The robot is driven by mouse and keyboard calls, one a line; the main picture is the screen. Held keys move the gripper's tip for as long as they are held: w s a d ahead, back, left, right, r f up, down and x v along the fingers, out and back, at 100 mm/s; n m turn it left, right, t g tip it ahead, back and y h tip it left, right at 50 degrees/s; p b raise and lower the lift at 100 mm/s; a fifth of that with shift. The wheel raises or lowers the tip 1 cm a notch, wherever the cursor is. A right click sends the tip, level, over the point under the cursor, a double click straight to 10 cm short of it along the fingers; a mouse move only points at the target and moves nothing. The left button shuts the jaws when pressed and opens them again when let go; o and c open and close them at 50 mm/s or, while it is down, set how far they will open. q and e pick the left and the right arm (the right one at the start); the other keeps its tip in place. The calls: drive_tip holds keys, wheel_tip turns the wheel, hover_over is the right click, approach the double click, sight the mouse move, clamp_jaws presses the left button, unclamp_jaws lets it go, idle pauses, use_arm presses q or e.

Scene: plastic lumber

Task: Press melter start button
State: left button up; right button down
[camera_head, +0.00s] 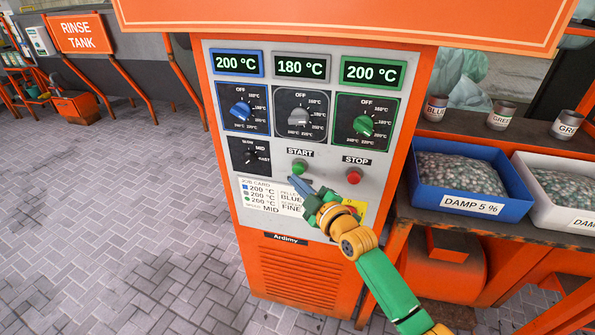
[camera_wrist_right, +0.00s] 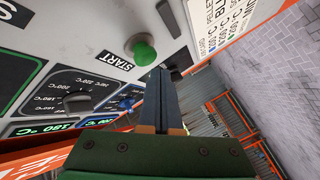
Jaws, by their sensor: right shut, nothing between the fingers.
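The green start button (camera_head: 300,168) is on the melter's grey panel (camera_head: 222,155), under the START label. In the right wrist view the start button (camera_wrist_right: 141,48) stands out from the panel above the fingertips. My right gripper (camera_head: 296,181) is shut and empty, its tips just below the start button in the head view. In the wrist view the shut fingers (camera_wrist_right: 160,75) point toward the panel beside the button; I cannot tell whether they touch it. The red stop button (camera_head: 354,176) is to the right. My left gripper is not in view.
Three dials sit under displays reading 200, 180 and 200 °C. A smaller speed dial (camera_head: 252,158) is left of the start button. A blue bin (camera_head: 490,207) marked DAMP 5 % and a white bin (camera_head: 560,217) stand on the right bench. Open paved floor lies left.

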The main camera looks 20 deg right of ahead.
drive_tip(key=shift+w+d+b, duration=0.25)
drive_tip(key=shift+w+b, duration=0.05)
drive_tip(key=shift+w, duration=0.05)
drive_tip(key=shift+w+d+b, duration=0.25)
drive_tip(key=shift+w+b, duration=0.2)
drive_tip(key=shift+b, duration=0.1)
idle(0.8)
drive_tip(key=shift+r, duration=0.1)
drive_tip(key=shift+s+a+p, duration=0.5)
drive_tip(key=shift+s+p, duration=0.3)
drive_tip(key=shift+p, duration=0.2)
